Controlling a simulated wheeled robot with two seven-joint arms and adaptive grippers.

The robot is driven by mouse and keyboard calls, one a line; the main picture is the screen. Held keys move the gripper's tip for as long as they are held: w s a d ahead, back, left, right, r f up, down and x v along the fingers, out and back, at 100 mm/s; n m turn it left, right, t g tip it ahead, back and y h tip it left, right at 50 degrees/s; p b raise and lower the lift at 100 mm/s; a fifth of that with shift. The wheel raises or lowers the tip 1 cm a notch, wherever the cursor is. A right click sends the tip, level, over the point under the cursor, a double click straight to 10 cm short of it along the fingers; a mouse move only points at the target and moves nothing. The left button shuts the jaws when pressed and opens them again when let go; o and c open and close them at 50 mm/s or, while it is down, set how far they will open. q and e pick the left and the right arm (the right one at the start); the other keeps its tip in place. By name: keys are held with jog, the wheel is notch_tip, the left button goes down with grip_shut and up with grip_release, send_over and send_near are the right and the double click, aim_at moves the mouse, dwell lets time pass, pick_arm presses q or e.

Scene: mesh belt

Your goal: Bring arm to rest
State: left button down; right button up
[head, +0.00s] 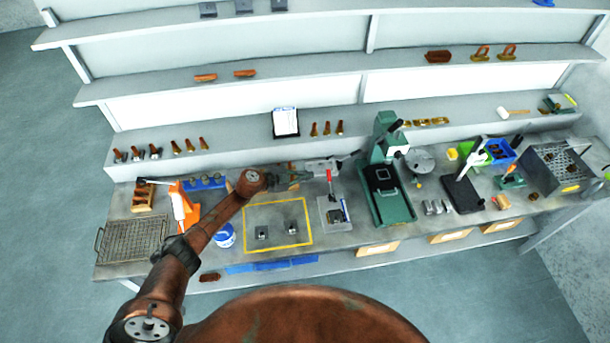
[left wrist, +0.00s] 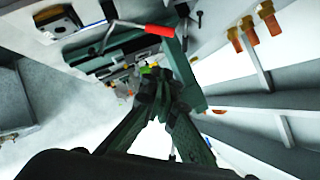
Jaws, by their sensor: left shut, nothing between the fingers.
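My left arm (head: 212,222) comes in from the lower left of the head view and reaches over the workbench. Its left gripper (head: 303,177) points right, above the back part of the bench, behind the yellow-outlined area. In the left wrist view, the green fingers of the left gripper (left wrist: 156,82) meet at their tips, shut with nothing between them. A red-handled clamp (head: 330,184) is close to the right of the gripper; its red handle also shows in the left wrist view (left wrist: 160,31). My right arm and gripper are in neither view.
A green press (head: 384,192) stands right of the gripper. A yellow outline (head: 277,248) with two small blocks, an orange tool (head: 185,208), a blue-white tub (head: 225,236) and a wire basket (head: 131,242) are on the bench. Shelves (head: 230,135) rise behind. Open floor lies left.

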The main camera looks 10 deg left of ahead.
pick_arm(q)
jog(key=shift+s+a+r, duration=0.2)
jog(key=shift+s+a, duration=0.05)
jog(key=shift+a, duration=0.15)
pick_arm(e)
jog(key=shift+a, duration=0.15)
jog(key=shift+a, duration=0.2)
pick_arm(q)
jog(key=shift+d, duration=0.1)
